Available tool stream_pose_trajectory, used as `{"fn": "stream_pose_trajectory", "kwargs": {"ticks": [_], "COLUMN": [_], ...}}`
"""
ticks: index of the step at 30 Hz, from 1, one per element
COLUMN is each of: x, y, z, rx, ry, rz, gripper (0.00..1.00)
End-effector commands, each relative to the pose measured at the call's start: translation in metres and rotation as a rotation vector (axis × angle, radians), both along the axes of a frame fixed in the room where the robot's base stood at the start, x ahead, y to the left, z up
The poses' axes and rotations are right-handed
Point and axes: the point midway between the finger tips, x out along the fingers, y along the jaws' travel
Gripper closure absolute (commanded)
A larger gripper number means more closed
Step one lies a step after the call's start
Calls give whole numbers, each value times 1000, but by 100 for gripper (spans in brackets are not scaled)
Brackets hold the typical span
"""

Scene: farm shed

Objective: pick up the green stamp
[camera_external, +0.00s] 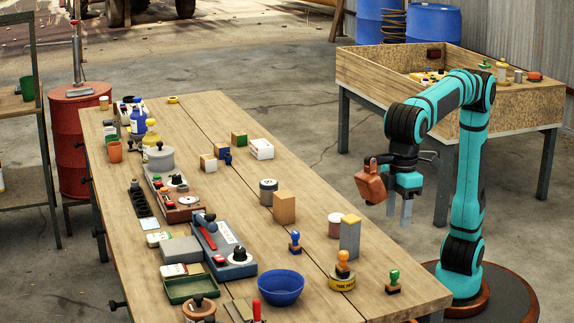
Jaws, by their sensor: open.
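The green stamp (393,281) stands upright near the right front corner of the wooden table, with a green knob handle on a dark base. My gripper (399,211) is open and empty, its fingers pointing down. In the picture it is above the green stamp and apart from it, near the table's right edge. Nothing hides the green stamp. An orange stamp (343,265) stands on a yellow tape roll (342,282) to its left, and a blue stamp (295,242) stands further left.
A tall block with a yellow top (350,238) stands behind the orange stamp. Scales, trays and bottles line the left side. Bare wood surrounds the green stamp.

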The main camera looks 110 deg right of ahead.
Motion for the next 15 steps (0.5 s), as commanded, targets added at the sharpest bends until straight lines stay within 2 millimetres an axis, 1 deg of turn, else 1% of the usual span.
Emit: {"fn": "stream_pose_trajectory", "kwargs": {"ticks": [1, 3, 5, 8, 11, 15], "x": [0, 0, 0, -1, -1, -1], "y": [7, 12, 15, 15, 15, 15], "z": [-2, -3, -5, -13, -28, -53], "rx": [-11, -21, -27, -30, -30, -29], "ry": [17, 32, 39, 43, 43, 43], "rz": [2, 2, 1, 0, 0, 0], "gripper": [51, 51, 51, 51, 51, 51]}}
